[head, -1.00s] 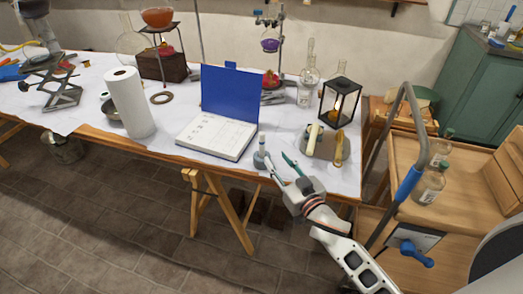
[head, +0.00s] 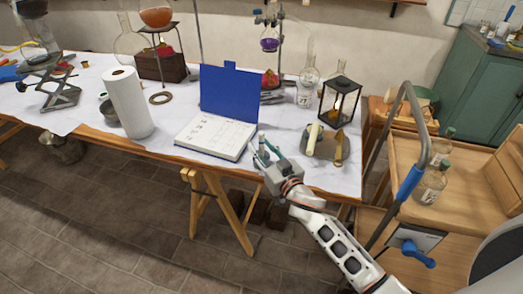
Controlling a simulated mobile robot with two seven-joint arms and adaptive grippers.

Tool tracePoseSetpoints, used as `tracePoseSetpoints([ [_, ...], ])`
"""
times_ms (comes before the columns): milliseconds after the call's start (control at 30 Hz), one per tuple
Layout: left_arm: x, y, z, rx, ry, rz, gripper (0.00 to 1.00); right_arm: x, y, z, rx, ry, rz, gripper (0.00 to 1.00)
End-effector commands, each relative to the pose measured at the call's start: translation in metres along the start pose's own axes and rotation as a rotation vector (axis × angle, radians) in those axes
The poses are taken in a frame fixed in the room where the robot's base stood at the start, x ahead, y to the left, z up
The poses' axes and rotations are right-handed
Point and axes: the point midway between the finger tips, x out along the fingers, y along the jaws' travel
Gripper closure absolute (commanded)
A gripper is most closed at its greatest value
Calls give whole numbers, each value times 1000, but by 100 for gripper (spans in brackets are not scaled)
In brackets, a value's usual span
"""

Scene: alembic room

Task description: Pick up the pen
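My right gripper (head: 262,151) is at the front edge of the white-covered table (head: 304,178), just right of an open notebook (head: 216,138) with a blue cover. Its two teal-tipped fingers stand apart. A small grey upright thing (head: 261,143), perhaps the pen in a holder, shows at the fingertips and is partly hidden by them. I cannot tell whether the fingers touch it. No other pen is clearly seen. My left gripper is out of view.
A paper roll (head: 128,104) stands left of the notebook. Right of my gripper are a grey tray (head: 334,159) with a pale, rod-like piece and a brass one, and a black lantern (head: 341,100). A wooden trolley (head: 457,185) stands at the right.

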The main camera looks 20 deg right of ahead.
Motion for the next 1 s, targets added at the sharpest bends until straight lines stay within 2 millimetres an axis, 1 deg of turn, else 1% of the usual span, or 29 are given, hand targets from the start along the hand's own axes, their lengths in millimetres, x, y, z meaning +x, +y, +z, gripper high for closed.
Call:
tracePoseSetpoints([
  [67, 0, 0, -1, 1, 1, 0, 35, 0, 0, 0, 0, 0, 0, 68],
  [100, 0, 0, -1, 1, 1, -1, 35, 0, 0, 0, 0, 0, 0, 73],
  [133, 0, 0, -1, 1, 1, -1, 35, 0, 0, 0, 0, 0, 0, 80],
  [167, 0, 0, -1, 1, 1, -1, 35, 0, 0, 0, 0, 0, 0, 88],
  [200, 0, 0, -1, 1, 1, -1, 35, 0, 0, 0, 0, 0, 0, 99],
  [233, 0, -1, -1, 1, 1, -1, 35, 0, 0, 0, 0, 0, 0, 100],
  [533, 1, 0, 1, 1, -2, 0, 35, 0, 0, 0, -1, 0, 0, 100],
  [667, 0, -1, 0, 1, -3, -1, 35, 0, 0, -5, -2, 2, 0, 100],
  [833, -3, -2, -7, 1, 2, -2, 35, 0, 1, -21, -4, 4, 0, 100],
  [967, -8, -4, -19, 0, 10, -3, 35, 0, 1, -46, -4, 6, 0, 100],
  [1000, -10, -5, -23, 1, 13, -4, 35, 0, 1, -56, -4, 7, 0, 100],
])
